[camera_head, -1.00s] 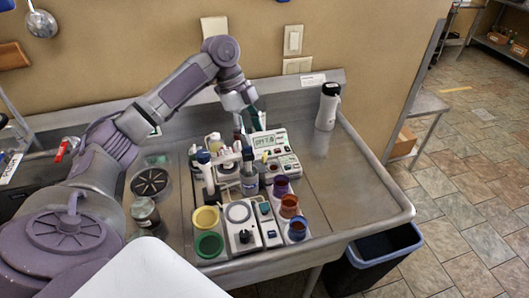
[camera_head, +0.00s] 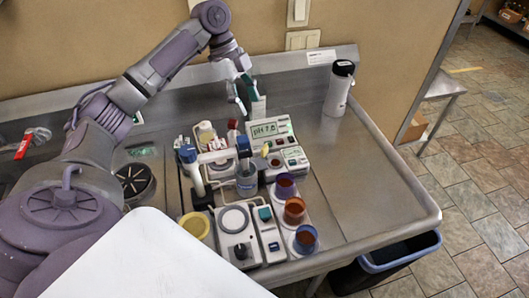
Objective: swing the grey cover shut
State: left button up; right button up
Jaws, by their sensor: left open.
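My left gripper (camera_head: 250,97) hangs from the arm at upper left, with its dark green fingers pointing down. It is open and empty, just behind and left of a white pH meter (camera_head: 283,130) with a lit green display. I cannot clearly make out a grey cover; the small devices by the meter are crowded, and the fingers hide part of the meter's left rear. A white unit (camera_head: 295,157) with a dark round opening stands in front of the meter. My right gripper is not in view.
Purple (camera_head: 285,186), orange (camera_head: 294,210) and blue-orange (camera_head: 304,239) cups stand front right. A stirrer (camera_head: 236,222), a yellow cup (camera_head: 195,225) and a bottle (camera_head: 247,178) crowd the middle. A white flask (camera_head: 339,90) stands back right. The steel sink top (camera_head: 375,180) is clear at right.

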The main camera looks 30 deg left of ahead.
aim_at(264, 146)
pick_arm(q)
jog(key=x, duration=0.5)
jog(key=p+x, duration=0.1)
jog(key=x, duration=0.4)
jog(key=a+x, duration=0.1)
jog(key=x, duration=0.4)
jog(key=shift+w+f+p, duration=0.1)
jog(key=shift+f+p, duration=0.05)
jog(key=shift+p, duration=0.2)
jog(key=shift+d+f, duration=0.25)
jog(key=shift+f, duration=0.35)
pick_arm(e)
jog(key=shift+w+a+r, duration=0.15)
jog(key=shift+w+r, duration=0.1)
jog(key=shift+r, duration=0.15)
pick_arm(q)
jog(key=shift+c, duration=0.8)
grip_shut()
